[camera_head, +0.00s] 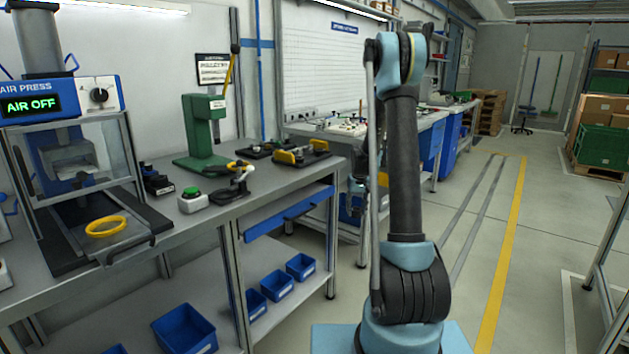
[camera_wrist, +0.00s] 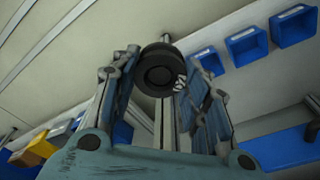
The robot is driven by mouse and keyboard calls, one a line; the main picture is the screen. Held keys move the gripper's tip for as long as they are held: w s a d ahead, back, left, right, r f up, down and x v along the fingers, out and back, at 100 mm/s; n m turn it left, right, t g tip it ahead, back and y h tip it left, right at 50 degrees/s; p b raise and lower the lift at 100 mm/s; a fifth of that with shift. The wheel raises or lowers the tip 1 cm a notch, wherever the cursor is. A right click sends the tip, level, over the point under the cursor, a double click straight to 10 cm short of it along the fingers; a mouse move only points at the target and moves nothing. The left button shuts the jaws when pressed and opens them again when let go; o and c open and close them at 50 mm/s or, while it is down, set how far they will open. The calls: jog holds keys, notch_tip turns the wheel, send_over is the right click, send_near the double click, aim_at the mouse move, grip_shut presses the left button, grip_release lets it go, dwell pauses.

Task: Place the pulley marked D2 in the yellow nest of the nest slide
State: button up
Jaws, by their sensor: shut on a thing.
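My gripper (camera_wrist: 160,68) shows in the wrist view, its two fingers closed on opposite sides of a dark round pulley (camera_wrist: 158,75). The pulley is held between the fingertips, with a round recess in its face. A small white mark shows near its right edge, too small to read as D2. In the head view a yellow ring-shaped nest (camera_head: 106,227) lies on the dark slide (camera_head: 75,240) in front of the air press. The nest looks empty.
The air press (camera_head: 62,100) reads AIR OFF above the slide. A green button box (camera_head: 193,200), a green hand press (camera_head: 204,130) and dark fixtures (camera_head: 302,153) stand further along the bench. Blue bins (camera_head: 185,330) sit on the lower shelf. The aisle floor at right is clear.

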jog(key=shift+d+f+m, duration=0.6)
jog(key=shift+f+m, duration=0.1)
jog(key=shift+s+d+f, duration=0.1)
jog(key=shift+f, duration=0.25)
jog(key=s+f, duration=0.6)
jog(key=f, duration=0.1)
jog(key=shift+f, duration=0.2)
